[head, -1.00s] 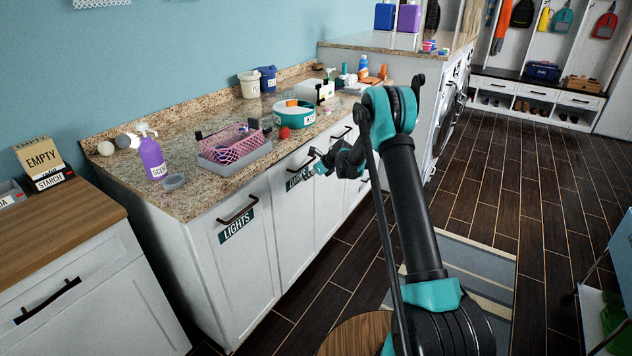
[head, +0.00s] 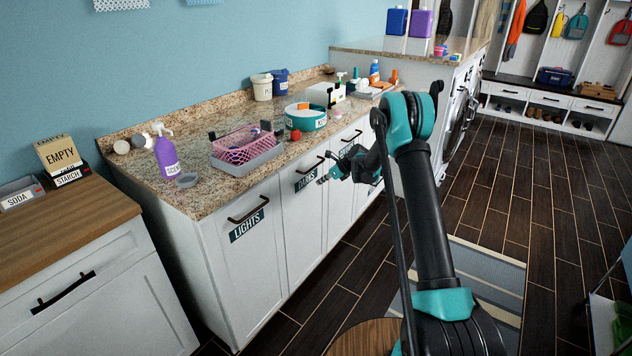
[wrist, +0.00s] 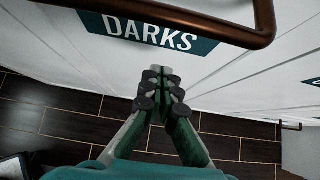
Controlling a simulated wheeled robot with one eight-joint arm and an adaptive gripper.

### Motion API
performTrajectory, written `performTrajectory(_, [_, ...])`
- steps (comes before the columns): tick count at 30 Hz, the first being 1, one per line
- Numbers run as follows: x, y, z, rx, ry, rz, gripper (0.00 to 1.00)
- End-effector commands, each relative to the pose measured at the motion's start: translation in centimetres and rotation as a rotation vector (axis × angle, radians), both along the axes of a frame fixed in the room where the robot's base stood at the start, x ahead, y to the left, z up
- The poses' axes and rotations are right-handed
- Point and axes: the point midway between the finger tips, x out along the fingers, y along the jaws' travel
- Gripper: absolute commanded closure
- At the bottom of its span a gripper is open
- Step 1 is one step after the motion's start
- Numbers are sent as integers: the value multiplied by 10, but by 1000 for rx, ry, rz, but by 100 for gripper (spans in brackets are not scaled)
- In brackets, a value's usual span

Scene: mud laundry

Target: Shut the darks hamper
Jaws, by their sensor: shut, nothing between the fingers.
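The darks hamper front (head: 300,215) is a white panel in the counter's row, with a dark DARKS label (head: 306,183) and a bronze bar handle (head: 311,167). In the head view it looks about flush with its neighbours; a small gap cannot be ruled out. My gripper (head: 322,180) is just in front of it, beside the label and below the handle. In the wrist view the label (wrist: 150,33) and handle (wrist: 200,20) lie beyond my gripper (wrist: 160,76), whose fingers are together and empty. I cannot tell whether they touch the panel.
The lights hamper (head: 250,265) is left of the darks one, with its own protruding handle. The counter (head: 200,195) above holds a pink basket (head: 240,146), a purple spray bottle (head: 167,158) and a teal tub (head: 305,119). Dark floor (head: 500,200) is open to the right.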

Motion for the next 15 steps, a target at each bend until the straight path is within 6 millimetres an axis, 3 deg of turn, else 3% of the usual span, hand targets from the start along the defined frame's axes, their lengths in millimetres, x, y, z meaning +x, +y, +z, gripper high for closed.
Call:
performTrajectory(9, [-24,-46,47,-2,1,-1,100])
performTrajectory(15, [-34,-61,64,-2,2,-1,100])
